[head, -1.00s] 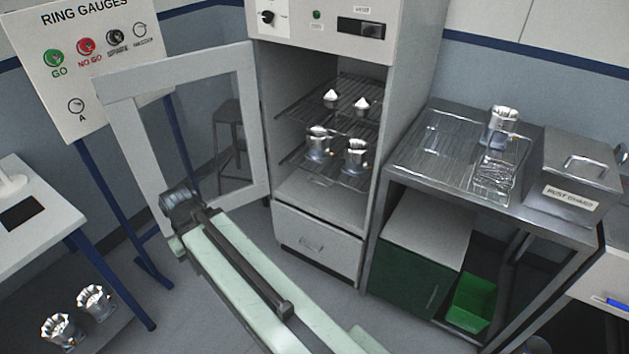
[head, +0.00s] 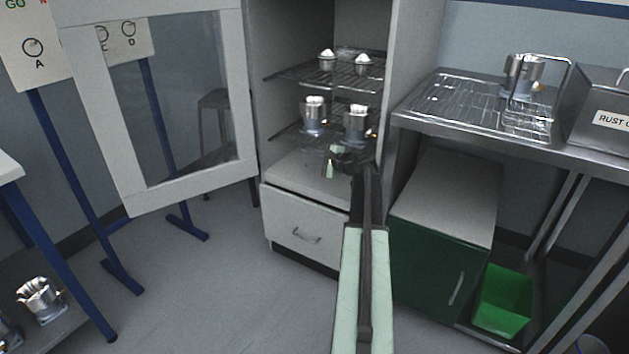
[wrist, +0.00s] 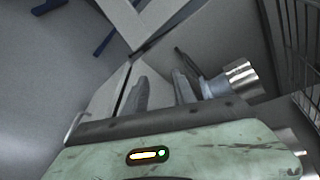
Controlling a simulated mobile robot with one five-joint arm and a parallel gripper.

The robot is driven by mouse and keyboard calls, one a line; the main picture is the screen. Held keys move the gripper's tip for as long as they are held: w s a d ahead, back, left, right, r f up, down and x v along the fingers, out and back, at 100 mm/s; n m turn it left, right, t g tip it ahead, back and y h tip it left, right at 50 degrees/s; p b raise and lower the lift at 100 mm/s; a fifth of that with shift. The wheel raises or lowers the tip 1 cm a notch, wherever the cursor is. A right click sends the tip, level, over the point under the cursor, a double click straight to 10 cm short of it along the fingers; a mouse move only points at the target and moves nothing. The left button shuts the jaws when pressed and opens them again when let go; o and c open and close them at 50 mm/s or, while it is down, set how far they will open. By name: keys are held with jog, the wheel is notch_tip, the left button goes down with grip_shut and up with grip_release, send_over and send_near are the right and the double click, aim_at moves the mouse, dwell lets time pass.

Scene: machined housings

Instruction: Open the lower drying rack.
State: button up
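The drying cabinet (head: 254,130) stands with its framed glass door (head: 190,100) swung open to the left. My gripper (head: 343,160) is at the cabinet mouth, in front of and just below the housings. In the wrist view, the two fingers of my gripper (wrist: 160,90) are apart with nothing held between them. A metal housing (wrist: 240,78) shows right of them.
The upper rack (head: 345,73) holds two small cups with white contents. A closed drawer (head: 312,228) is below. A steel bench (head: 480,130) with a rust guard box (head: 606,120) is at right, above a green cabinet (head: 435,250).

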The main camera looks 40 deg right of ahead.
jog(key=s+d+m+t+h, duration=0.1)
jog(key=s+d+m, duration=0.15)
jog(key=d, duration=0.35)
jog(key=shift+n, duration=0.25)
jog(key=b+x, duration=0.1)
jog(key=x, duration=0.3)
jog(key=b+x, duration=0.1)
jog(key=x, duration=0.3)
jog(key=shift+s+a+f, duration=0.1)
jog(key=shift+a+f, duration=0.05)
jog(key=shift+f, duration=0.1)
grip_shut()
dwell(0.4)
